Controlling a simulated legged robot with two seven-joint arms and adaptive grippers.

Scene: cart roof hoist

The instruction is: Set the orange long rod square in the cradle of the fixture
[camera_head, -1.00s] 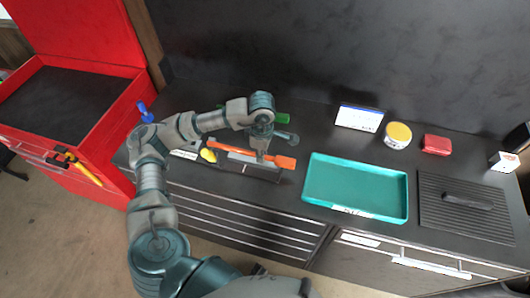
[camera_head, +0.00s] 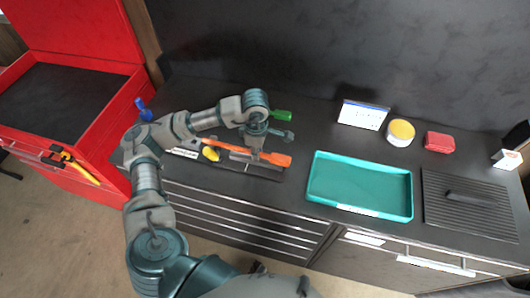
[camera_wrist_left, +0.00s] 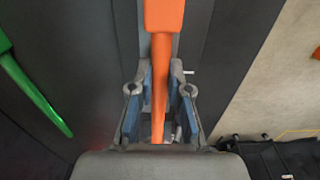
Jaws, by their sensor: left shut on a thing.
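The orange long rod (camera_head: 277,159) has a thick block-like end at the right and a thin shaft running left, over the dark fixture (camera_head: 262,173) near the counter's front edge. My left gripper (camera_head: 255,156) is shut on the shaft. In the left wrist view the rod (camera_wrist_left: 163,22) passes between the blue-padded fingers (camera_wrist_left: 159,105), thick end beyond them. The rod is over or at the grey part of the fixture. I cannot tell whether it touches the cradle, which the gripper and rod partly hide. My right gripper is not in view.
A green-handled tool (camera_head: 281,116) lies just behind the gripper. A teal tray (camera_head: 358,210) is to the right.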

